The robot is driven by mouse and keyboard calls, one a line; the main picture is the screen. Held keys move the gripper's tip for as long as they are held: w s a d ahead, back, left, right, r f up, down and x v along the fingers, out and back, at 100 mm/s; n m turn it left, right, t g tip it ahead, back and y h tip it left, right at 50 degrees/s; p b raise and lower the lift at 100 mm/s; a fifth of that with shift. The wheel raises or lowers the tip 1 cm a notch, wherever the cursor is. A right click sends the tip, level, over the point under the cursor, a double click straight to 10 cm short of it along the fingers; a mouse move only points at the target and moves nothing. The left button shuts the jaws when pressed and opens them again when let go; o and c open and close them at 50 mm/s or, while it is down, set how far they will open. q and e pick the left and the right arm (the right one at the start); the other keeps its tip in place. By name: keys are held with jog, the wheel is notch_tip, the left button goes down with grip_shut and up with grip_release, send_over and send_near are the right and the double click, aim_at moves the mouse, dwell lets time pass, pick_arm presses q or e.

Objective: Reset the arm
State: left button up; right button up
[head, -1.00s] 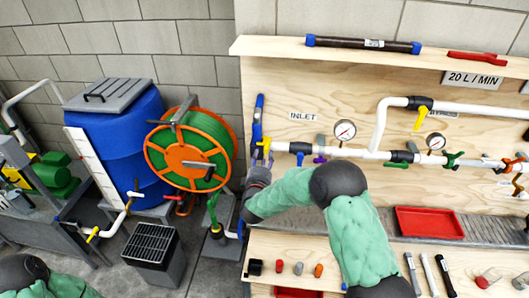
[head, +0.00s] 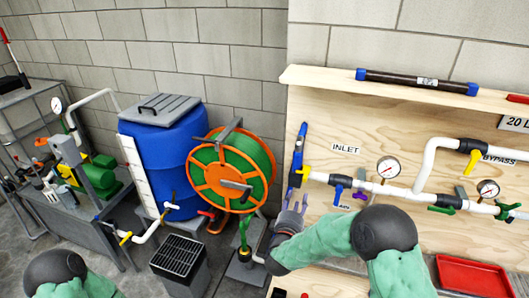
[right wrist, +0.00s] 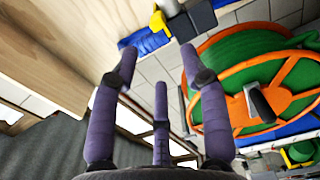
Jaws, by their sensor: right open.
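My right arm, in a green sleeve, reaches from the lower right of the head view to the left end of the wooden panel (head: 345,120). My right gripper (head: 295,198) is open with purple fingers, just below the yellow valve handle (head: 306,172) at the inlet end of the white pipe. In the right wrist view the fingers (right wrist: 158,65) are spread apart with nothing between them. A yellow part (right wrist: 160,24) and a blue part (right wrist: 150,42) lie beyond the tips. Only part of my left arm shows at the lower left of the head view; its gripper is out of frame.
The orange and green hose reel (head: 232,172) and blue tank (head: 168,150) stand left of the gripper. A black-topped grey box (head: 180,262) is on the floor. Gauges (head: 389,167) and valves line the panel. A red tray (head: 472,277) is at right.

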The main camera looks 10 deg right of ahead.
jog(key=s+a+f+m+g+y+b, duration=0.1)
jog(key=s+a+f+m+g+y, duration=0.15)
jog(key=f, duration=0.55)
jog(key=s+a+f+m+g+y, duration=0.2)
jog(key=s+a+f+y, duration=0.1)
jog(key=f, duration=0.6)
jog(key=s+a+f+m+g+y+b, duration=0.1)
jog(key=s+a+f+m+g+y, duration=0.15)
jog(key=f, duration=0.55)
jog(key=s+a+f+m+g+y, duration=0.1)
jog(key=s+a+f+m+g, duration=0.1)
jog(key=s+f, duration=0.2)
jog(key=s+a+f+m+g+y, duration=0.2)
jog(key=s+a+f+g, duration=0.1)
jog(key=s, duration=0.8)
jog(key=s+a+f+m+g+y, duration=0.2)
jog(key=s+f, duration=0.3)
jog(key=s, duration=0.3)
jog(key=shift+s+a+f+m+g+b, duration=0.15)
jog(key=shift+a+m+g+b, duration=0.2)
jog(key=shift+a+m+g, duration=0.3)
jog(key=shift+a, duration=0.1)
